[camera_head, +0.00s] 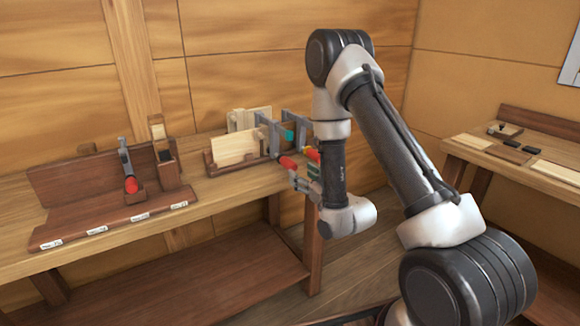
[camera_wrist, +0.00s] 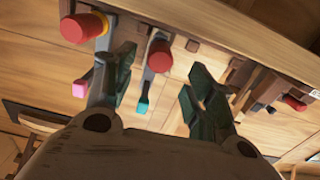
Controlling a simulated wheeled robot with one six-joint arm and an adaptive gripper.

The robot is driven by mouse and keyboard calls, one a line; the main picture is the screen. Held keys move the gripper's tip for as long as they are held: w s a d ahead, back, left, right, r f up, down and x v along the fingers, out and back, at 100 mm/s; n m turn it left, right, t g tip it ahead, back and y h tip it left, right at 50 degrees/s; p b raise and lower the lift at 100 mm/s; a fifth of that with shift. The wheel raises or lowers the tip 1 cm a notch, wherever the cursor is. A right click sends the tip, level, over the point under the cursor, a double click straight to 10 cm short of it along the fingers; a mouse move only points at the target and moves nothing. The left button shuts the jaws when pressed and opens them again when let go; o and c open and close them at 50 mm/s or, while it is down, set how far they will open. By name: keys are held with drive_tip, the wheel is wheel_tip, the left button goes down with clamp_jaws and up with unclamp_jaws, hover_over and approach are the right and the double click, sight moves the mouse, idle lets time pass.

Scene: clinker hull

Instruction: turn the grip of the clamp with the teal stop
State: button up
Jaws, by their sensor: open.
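The clamp with the teal stop (camera_head: 287,135) stands at the right end of the workbench, with a grey frame and a red grip (camera_head: 288,163) jutting toward the front. In the wrist view, its red grip (camera_wrist: 159,56) and teal stop (camera_wrist: 143,105) show between my two fingers. My gripper (camera_head: 305,180) is open in front of the bench edge, close to the red grip. In the wrist view, my gripper (camera_wrist: 164,76) has a finger on each side of the clamp, with no clear contact. My forearm hides part of this area in the head view.
A second clamp with a red grip (camera_wrist: 80,27), yellow part and pink stop (camera_wrist: 79,88) stands close beside it. A wooden rack (camera_head: 110,190) with another red-gripped clamp (camera_head: 131,185) is at the left. A side table (camera_head: 455,150) stands right.

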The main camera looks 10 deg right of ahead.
sight(294, 169)
drive_tip(key=m, duration=0.4)
drive_tip(key=x, duration=0.7)
drive_tip(key=shift+w+a, duration=0.15)
drive_tip(key=shift+w, duration=0.2)
drive_tip(key=c, duration=1)
